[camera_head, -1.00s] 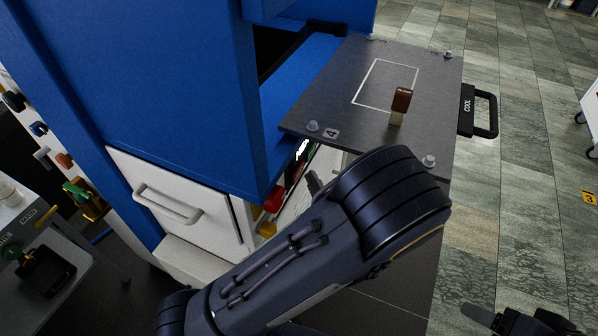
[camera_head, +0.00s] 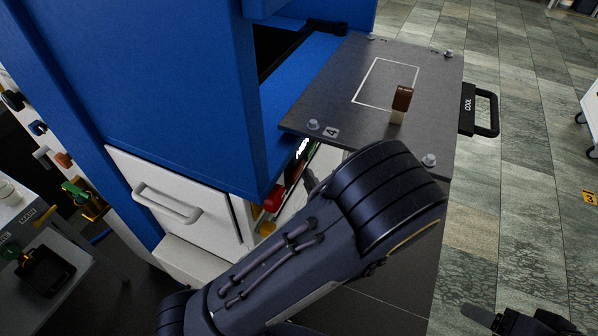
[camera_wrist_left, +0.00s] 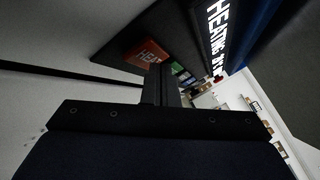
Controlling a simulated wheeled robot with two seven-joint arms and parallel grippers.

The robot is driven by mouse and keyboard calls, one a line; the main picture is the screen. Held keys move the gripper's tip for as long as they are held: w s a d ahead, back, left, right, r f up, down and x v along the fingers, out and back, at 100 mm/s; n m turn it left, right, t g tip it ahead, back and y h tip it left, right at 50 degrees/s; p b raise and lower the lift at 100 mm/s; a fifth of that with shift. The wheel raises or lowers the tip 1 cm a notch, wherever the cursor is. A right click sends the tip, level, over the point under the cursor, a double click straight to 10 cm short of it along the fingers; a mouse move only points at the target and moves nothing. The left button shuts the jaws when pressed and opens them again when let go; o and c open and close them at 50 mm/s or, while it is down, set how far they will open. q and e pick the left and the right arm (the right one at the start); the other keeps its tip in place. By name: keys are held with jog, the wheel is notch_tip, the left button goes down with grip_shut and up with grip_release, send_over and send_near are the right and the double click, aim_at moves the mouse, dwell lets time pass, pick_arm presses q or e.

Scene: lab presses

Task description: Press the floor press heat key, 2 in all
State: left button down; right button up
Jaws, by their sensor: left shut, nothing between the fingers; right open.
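The floor press is the tall blue machine (camera_head: 165,100). Its red heat key (camera_wrist_left: 147,53), lettered "HEA" as far as it shows, is on the dark panel in the left wrist view. Beside it a lit display (camera_wrist_left: 219,30) reads "HEATING" and more characters I cannot read surely. My left gripper (camera_wrist_left: 161,84) is shut and empty, its fingertips overlapping the key's lower right edge in that view; I cannot tell whether they touch. In the head view my left arm hides most of that gripper and the key. My right gripper (camera_head: 520,322) is open and empty at the bottom right.
A dark platen (camera_head: 345,85) with a "COOL" handle (camera_head: 484,110) juts out above my left arm, with a brown-topped sample (camera_head: 402,100) on it. A white drawer (camera_head: 170,190) is left of the arm. Open tiled floor (camera_head: 530,180) lies to the right.

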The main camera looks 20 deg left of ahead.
pick_arm(q)
jog(key=shift+a, duration=0.4)
dwell(0.6)
jog(key=shift+d, duration=0.85)
jog(key=shift+d, duration=0.1)
jog(key=d, duration=0.4)
jog(key=shift+s+d+b, duration=0.1)
jog(key=shift+d+b, duration=0.3)
dwell(0.7)
